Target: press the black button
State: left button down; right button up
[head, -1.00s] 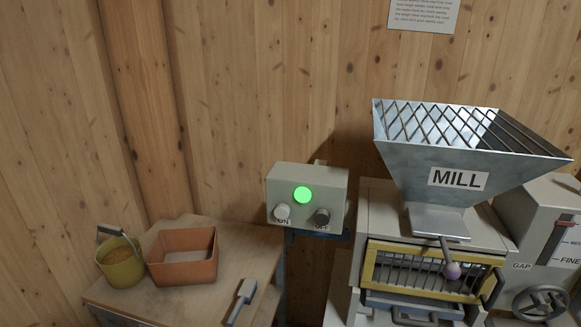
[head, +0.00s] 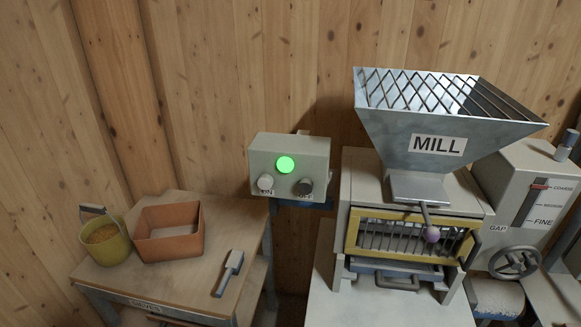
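The black button (head: 304,187) is a dark round knob at the lower right of a grey control box (head: 262,152), above the label OFF. A white button (head: 265,182) is at the box's lower left, by the label ON. A round green lamp (head: 285,164) glows on the box above and between the two buttons. Neither of my grippers shows in the head view.
To the right stands the mill with its barred hopper (head: 440,115), yellow-framed guard (head: 352,232) and handwheel (head: 515,262).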

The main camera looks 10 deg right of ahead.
aim_at(305, 186)
jog(key=k+l+z, duration=0.6)
jog(key=k+l, duration=0.15)
